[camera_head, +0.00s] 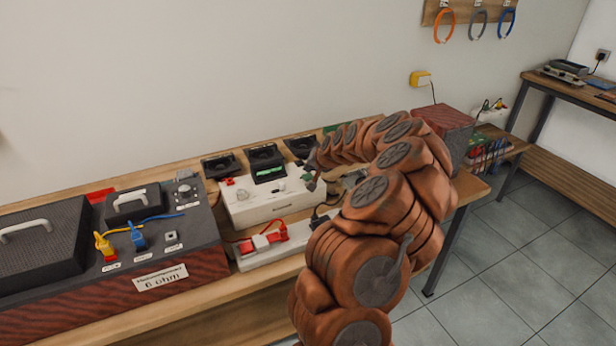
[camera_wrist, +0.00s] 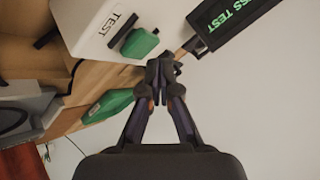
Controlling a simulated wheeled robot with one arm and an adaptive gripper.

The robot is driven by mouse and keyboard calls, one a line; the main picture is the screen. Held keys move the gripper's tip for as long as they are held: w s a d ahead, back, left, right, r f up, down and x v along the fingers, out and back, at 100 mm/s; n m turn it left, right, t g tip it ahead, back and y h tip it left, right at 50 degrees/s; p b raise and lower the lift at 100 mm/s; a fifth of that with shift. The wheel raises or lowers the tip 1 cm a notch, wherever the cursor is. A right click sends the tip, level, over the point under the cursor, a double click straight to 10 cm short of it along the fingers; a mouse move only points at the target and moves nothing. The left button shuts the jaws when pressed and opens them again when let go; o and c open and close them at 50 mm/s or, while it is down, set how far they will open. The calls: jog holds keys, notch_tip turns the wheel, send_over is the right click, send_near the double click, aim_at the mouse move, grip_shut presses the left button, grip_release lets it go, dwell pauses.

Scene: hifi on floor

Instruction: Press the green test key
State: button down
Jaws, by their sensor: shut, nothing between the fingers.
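In the wrist view the green test key (camera_wrist: 140,43) sticks out from a white box (camera_wrist: 88,22), beside a black "TEST" label. My gripper (camera_wrist: 160,70) is shut and empty, its dark fingertips close to the key in the picture. A small gap shows between them, and I see no contact. In the head view the white box (camera_head: 275,207) stands on the bench, and my gripper (camera_head: 314,176) is by its right end. I cannot make out the key there.
A black display (camera_wrist: 232,22) with green "TEST" lettering is near the fingers. Another green object (camera_wrist: 108,106) lies on the wood. In the head view, a white power strip (camera_head: 270,246) with red plugs lies in front of the box. A "6 ohm" unit (camera_head: 205,262) stands left.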

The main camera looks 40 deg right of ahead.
aim_at(309, 177)
jog(key=shift+f, duration=0.1)
jog(key=shift+f+b, duration=0.35)
jog(key=shift+b, duration=0.15)
jog(key=shift+f+b, duration=0.45)
jog(key=shift+f, duration=0.1)
dwell(0.8)
jog(key=shift+r, duration=0.1)
dwell(0.4)
jog(key=shift+r, duration=0.9)
jog(key=shift+r, duration=0.15)
jog(key=shift+r+p, duration=0.3)
jog(key=shift+r, duration=2.05)
